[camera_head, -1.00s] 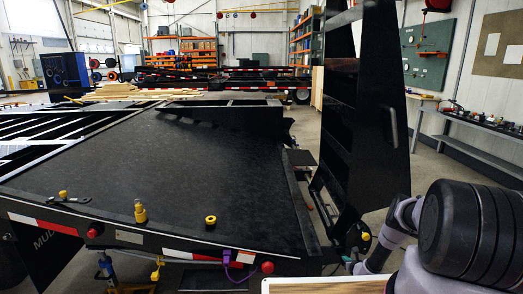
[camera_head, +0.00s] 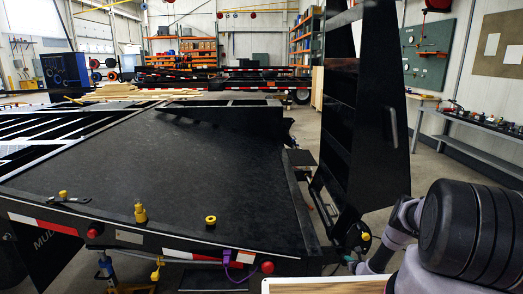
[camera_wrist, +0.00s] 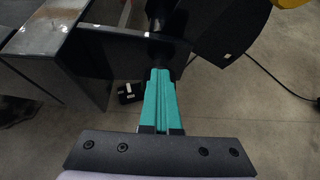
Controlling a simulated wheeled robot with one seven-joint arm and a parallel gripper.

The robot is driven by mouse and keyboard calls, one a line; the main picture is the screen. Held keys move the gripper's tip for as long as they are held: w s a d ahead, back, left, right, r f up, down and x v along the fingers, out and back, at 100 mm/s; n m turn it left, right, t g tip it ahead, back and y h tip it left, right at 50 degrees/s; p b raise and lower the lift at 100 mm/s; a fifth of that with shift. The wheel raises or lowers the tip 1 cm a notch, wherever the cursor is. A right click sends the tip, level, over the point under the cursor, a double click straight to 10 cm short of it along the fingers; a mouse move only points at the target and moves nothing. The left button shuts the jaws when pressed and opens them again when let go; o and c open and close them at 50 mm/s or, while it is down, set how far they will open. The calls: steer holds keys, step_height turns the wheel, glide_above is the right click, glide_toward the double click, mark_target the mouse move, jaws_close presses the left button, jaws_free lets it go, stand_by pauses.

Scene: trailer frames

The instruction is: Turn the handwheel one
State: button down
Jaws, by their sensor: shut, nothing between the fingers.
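My gripper (camera_wrist: 162,74) is shut and empty in the wrist view, its two teal fingers side by side. The fingertips point at a dark upright post (camera_wrist: 160,35), and I cannot tell whether they touch it. I cannot make out a handwheel for certain. A large dark piece with a curved edge (camera_wrist: 228,32) is right of the fingertips, only partly in view. In the head view, a small dark fitting with a yellow knob (camera_head: 365,237) sits at the foot of the raised black ramp (camera_head: 385,120). My gripper is mostly hidden there beside my arm.
The black trailer deck (camera_head: 170,180) fills the left and carries a yellow fitting (camera_head: 140,213) and a yellow ring (camera_head: 210,220). A workbench (camera_head: 470,125) stands at the right wall. Concrete floor lies between.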

steer(key=s, duration=0.6)
steer(key=shift+r, duration=0.35)
